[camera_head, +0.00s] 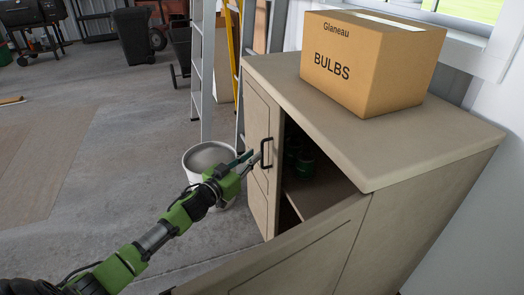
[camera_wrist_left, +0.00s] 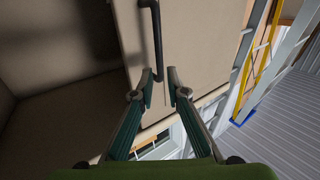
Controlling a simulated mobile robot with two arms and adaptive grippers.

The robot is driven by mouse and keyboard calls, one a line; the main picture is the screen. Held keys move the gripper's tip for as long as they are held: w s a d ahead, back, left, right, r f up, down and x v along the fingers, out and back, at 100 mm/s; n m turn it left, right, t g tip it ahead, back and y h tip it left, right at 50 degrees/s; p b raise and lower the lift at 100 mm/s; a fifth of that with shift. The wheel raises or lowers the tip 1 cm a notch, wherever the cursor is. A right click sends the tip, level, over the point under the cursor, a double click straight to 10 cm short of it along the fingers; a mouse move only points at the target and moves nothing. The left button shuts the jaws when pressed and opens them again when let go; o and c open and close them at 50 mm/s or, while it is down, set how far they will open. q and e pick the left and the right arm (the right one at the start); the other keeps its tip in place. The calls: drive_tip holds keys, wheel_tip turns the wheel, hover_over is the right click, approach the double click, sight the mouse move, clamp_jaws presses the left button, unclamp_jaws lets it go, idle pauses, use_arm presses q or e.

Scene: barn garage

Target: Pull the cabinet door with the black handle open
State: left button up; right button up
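The tan cabinet (camera_head: 425,155) stands at the right in the head view. Its door with the black handle (camera_head: 257,117) is the far one; the door surface also shows in the wrist view (camera_wrist_left: 205,45). The upright black handle (camera_head: 266,154) shows in the wrist view (camera_wrist_left: 156,35) too. My left gripper (camera_head: 246,159) is at the handle. In the wrist view its two fingertips (camera_wrist_left: 161,78) are apart, with the handle's lower end appearing between or just beyond them; I cannot tell if they touch it. My right gripper is not in view.
The cabinet's near door (camera_head: 300,255) stands swung open towards me. Dark green cans (camera_head: 305,167) sit inside. A "BULBS" box (camera_head: 372,62) is on top. A white bucket (camera_head: 208,158) and a ladder (camera_head: 207,70) stand close behind the gripper. Floor at the left is clear.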

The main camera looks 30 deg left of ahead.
sight(262, 148)
use_arm(q)
drive_tip(key=shift+w+d+b, duration=0.2)
drive_tip(key=shift+w+d, duration=0.05)
drive_tip(key=shift+w, duration=1.3)
drive_tip(key=shift+w+d+b, duration=0.2)
drive_tip(key=shift+w, duration=1.3)
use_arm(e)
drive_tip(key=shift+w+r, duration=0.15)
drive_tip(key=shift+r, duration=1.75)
use_arm(q)
clamp_jaws()
drive_tip(key=shift+s+a, duration=0.1)
drive_tip(key=shift+a, duration=0.05)
